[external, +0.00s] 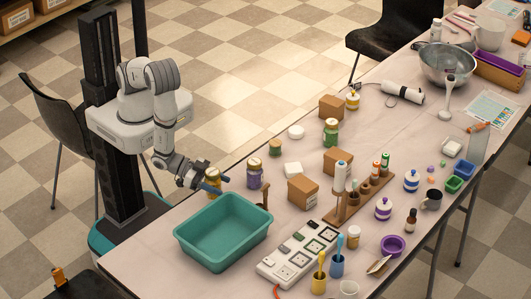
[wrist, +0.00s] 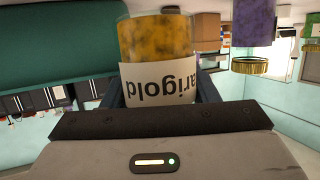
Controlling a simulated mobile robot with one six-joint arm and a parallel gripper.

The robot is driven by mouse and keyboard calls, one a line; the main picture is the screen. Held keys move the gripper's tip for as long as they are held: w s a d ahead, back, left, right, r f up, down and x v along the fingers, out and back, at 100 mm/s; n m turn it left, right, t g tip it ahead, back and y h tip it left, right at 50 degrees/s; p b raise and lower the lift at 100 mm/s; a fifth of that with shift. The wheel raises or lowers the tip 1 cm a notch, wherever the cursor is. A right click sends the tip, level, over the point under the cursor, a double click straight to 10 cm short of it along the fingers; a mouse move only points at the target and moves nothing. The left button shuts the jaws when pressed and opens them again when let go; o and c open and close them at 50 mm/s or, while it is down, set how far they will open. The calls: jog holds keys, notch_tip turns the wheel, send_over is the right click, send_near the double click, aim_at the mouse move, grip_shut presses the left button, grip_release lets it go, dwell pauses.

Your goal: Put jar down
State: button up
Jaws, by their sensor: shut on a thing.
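My gripper (external: 207,184) is shut on a jar of orange-yellow contents (external: 213,174) with a gold lid, near the table's left edge, behind the teal tub. In the wrist view the jar (wrist: 157,42) fills the top middle, between the two dark fingers (wrist: 160,92). Its white label reads "arigold", upside down, as the whole wrist picture is. The jar looks upright in the external view.
The teal tub (external: 180,238) stands in front of my gripper. A purple jar (external: 254,174) stands just right of it, also in the wrist view (wrist: 253,22).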

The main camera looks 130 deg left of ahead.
aim_at(217, 172)
notch_tip(217, 172, up, 6)
jog(key=shift+r, duration=0.1)
jog(key=w+d+r+m+t+h+b, duration=0.15)
jog(key=w+d+r+m+h, duration=0.3)
jog(key=w+d+r, duration=0.65)
notch_tip(217, 172, down, 12)
jog(key=d, duration=0.1)
jog(key=shift+s+d+h, duration=0.3)
jog(key=shift+s+h, duration=0.05)
jog(key=shift+s, duration=0.1)
jog(key=shift+f+b, duration=0.5)
jog(key=shift+b, duration=0.25)
jog(key=o, duration=1.2)
jog(key=shift+c, duration=0.2)
